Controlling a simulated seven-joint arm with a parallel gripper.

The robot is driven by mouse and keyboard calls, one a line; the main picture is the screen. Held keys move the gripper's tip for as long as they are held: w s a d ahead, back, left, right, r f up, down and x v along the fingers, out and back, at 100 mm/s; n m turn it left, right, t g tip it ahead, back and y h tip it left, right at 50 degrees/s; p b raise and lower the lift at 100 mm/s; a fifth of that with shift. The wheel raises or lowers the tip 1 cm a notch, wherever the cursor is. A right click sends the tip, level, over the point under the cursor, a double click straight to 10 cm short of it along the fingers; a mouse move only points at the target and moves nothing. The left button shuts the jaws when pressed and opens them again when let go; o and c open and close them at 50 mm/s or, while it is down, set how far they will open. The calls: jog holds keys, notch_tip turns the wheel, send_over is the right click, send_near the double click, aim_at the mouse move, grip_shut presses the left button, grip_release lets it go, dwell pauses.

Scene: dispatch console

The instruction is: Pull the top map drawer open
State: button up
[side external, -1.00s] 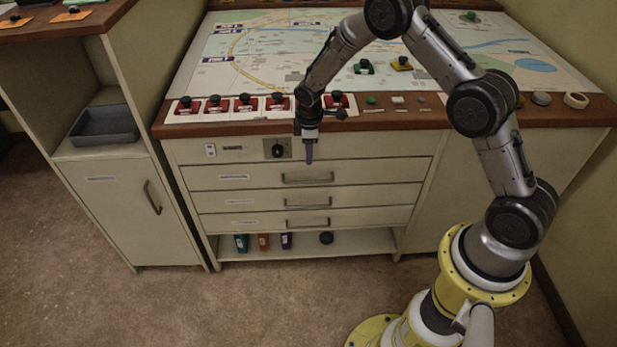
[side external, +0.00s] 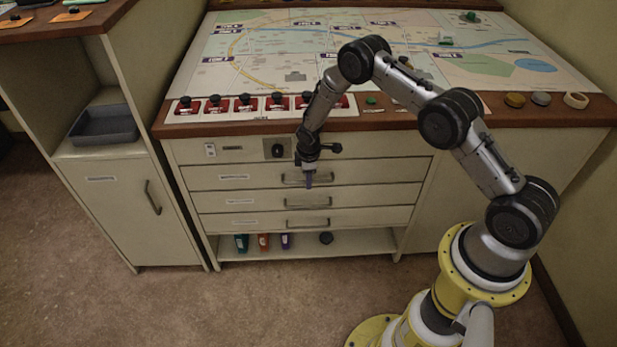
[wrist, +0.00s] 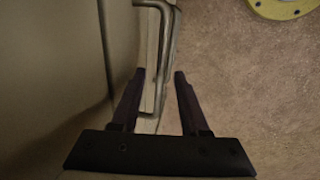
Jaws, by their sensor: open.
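The top map drawer (side external: 385,172) is the uppermost of several pale drawer fronts and sits flush with the cabinet. Its grey bar handle (side external: 326,179) is partly hidden by my gripper (side external: 309,184), which points down in front of it. In the wrist view my gripper (wrist: 157,85) is open, with its two dark fingers apart. A metal drawer handle (wrist: 172,40) runs into the gap between the fingers there. I cannot tell whether either finger touches it, or surely which drawer it belongs to.
Two lower drawers have handles (side external: 307,206) of the same kind below. A dark knob (side external: 277,150) sits above the top drawer. The carpet in front (side external: 270,300) is clear.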

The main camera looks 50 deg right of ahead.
grip_shut()
dwell(1.5)
